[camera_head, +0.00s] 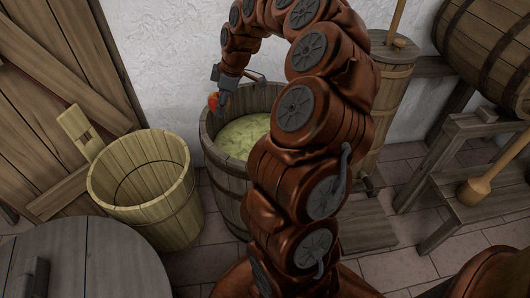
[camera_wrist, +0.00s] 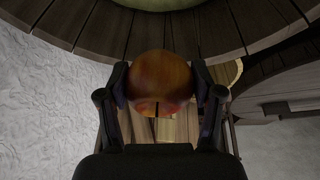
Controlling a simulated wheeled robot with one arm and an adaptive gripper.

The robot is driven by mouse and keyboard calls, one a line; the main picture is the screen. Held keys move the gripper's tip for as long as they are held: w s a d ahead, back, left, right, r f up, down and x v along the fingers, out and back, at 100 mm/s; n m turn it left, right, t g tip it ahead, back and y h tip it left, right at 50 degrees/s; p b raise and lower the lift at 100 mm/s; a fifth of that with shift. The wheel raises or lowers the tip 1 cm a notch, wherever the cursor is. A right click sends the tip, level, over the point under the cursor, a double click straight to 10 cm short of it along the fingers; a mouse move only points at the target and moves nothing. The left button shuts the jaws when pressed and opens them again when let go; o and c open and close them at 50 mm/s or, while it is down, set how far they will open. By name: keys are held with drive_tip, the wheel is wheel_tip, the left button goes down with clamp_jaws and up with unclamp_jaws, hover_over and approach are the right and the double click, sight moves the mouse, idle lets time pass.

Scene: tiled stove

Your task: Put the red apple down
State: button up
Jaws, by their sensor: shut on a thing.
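The red apple (camera_wrist: 160,80) is between the two dark fingers of my gripper (camera_wrist: 161,92) in the wrist view. The fingers touch it on both sides, so the gripper is shut on it. In the head view the apple (camera_head: 213,102) shows as a small red spot at the end of my gripper (camera_head: 217,95), near the far left rim of the large wooden tub (camera_head: 222,172). The apple appears to be held in the air, apart from the tub. How high it is above the rim is hard to tell.
The large tub holds pale green shredded stuff (camera_head: 241,137). An empty light wooden bucket (camera_head: 187,215) stands to its left. A round wooden lid or barrel top (camera_head: 100,260) is at the lower left. A churn (camera_head: 391,100), a barrel (camera_head: 490,50) and a bench (camera_head: 475,205) stand right.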

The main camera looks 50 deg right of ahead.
drive_tip(key=s+d+f+n+g+b, duration=0.1)
drive_tip(key=s+d+f+n+b, duration=0.35)
drive_tip(key=s+d+f, duration=0.4)
drive_tip(key=shift+n+y, duration=0.25)
drive_tip(key=shift+y, duration=0.05)
drive_tip(key=f+b, duration=0.1)
drive_tip(key=f, duration=0.1)
drive_tip(key=d+f+b, duration=0.1)
drive_tip(key=f, duration=0.2)
drive_tip(key=f+b, duration=0.1)
drive_tip(key=f, duration=0.2)
drive_tip(key=shift+s+d+f, duration=0.15)
drive_tip(key=shift+d+f, duration=0.05)
drive_tip(key=shift+d, duration=0.15)
drive_tip(key=shift+f, duration=0.2)
drive_tip(key=o, duration=1.2)
drive_tip(key=shift+r, duration=0.15)
